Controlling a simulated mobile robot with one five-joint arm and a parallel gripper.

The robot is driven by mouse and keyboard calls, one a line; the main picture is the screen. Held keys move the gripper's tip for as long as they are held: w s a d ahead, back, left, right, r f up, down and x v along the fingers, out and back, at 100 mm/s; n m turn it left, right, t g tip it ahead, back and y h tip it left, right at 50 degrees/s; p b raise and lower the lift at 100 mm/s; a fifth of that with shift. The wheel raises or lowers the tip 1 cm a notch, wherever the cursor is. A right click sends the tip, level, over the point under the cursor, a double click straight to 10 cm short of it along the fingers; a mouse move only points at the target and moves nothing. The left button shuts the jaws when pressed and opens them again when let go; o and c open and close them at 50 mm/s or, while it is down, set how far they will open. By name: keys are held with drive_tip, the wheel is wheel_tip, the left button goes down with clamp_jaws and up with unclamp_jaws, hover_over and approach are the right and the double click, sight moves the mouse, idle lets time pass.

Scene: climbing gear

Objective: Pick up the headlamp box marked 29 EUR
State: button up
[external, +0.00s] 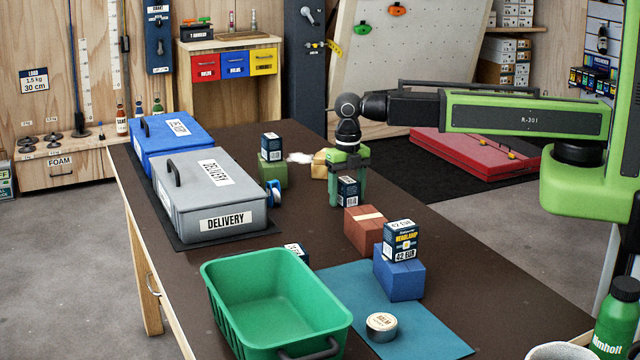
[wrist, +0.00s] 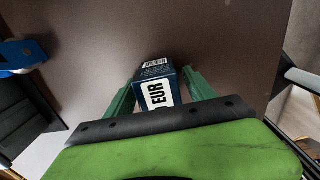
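A small dark blue box (external: 348,191) stands on the dark table between the fingers of my gripper (external: 349,187). In the wrist view the box (wrist: 155,85) shows a white label reading "EUR"; its number is cut off, so I cannot read the price. My gripper (wrist: 160,92) points down with one green finger on each side of the box; narrow gaps seem to show, so the fingers look open around it. A box marked 42 EUR (external: 402,242) sits on a blue block. Two similar boxes, one on a green block (external: 271,147) and one behind the green basket (external: 296,251), show no readable price.
A reddish-brown block (external: 366,230) stands close in front of my gripper. A blue block (external: 399,278), a tin (external: 381,326) on a blue mat and a green basket (external: 276,345) are nearer the camera. Grey and blue delivery cases (external: 211,195) fill the left side.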

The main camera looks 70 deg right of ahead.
sight(350, 179)
clamp_jaws()
drive_tip(key=shift+r, duration=0.15)
drive_tip(key=r+p, duration=0.3)
drive_tip(key=d+r+p, duration=0.1)
drive_tip(key=r+p, duration=0.1)
drive_tip(key=shift+s, duration=0.2)
drive_tip(key=s+d+r+p, duration=0.3)
drive_tip(key=d+r+p, duration=0.2)
drive_tip(key=d, duration=0.5)
drive_tip(key=shift+r+p, duration=0.35)
drive_tip(key=shift+p, duration=0.15)
